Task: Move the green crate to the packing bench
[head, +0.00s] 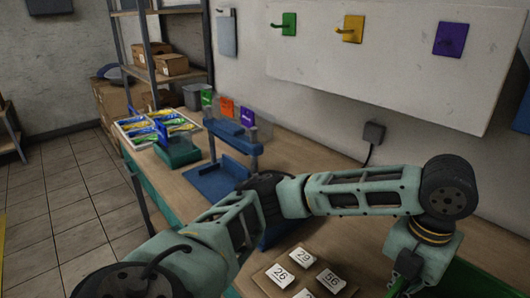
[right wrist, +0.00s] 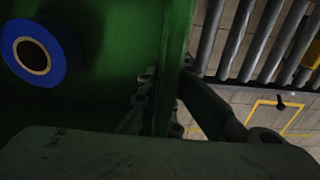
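The green crate (head: 485,280) shows only in part at the bottom right corner of the head view. In the right wrist view its green wall (right wrist: 175,55) and dark inside fill the upper left, with a blue roll (right wrist: 33,50) inside. My right gripper (right wrist: 168,95) has fingers on both sides of that wall and appears shut on it. My left arm crosses the head view, and my left gripper (head: 402,278) points down beside the crate's left edge; its fingertips are unclear. A long wooden bench (head: 300,155) runs along the wall; I cannot tell whether it is the packing bench.
On the bench stand a blue press (head: 225,180), a green-based device (head: 177,150) and trays of colourful packets (head: 140,130). Numbered cards (head: 303,257) lie on a board near my left arm. A roller conveyor (right wrist: 250,40) shows beyond the crate. Tiled floor (head: 70,190) at left is clear.

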